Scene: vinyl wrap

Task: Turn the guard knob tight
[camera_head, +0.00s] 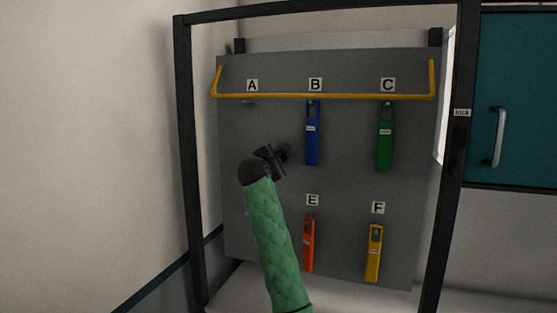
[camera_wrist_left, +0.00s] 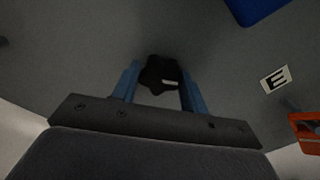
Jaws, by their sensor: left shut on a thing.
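The guard knob (camera_wrist_left: 158,72) is a black, lobed knob on the grey board, with a small light mark on it. In the left wrist view it sits between the two blue fingers of my left gripper (camera_wrist_left: 160,88), which is shut on it. In the head view my left gripper (camera_head: 281,155) reaches the board below and between the A and B labels. The knob is hidden there behind the gripper and wrist. My right gripper is in neither view.
The grey board (camera_head: 350,185) stands in a black frame (camera_head: 185,150). A yellow bar (camera_head: 325,96) crosses its top. Blue (camera_head: 312,135), green (camera_head: 385,138), orange (camera_head: 309,245) and yellow (camera_head: 374,252) tools hang close by. A teal cabinet (camera_head: 525,100) is at right.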

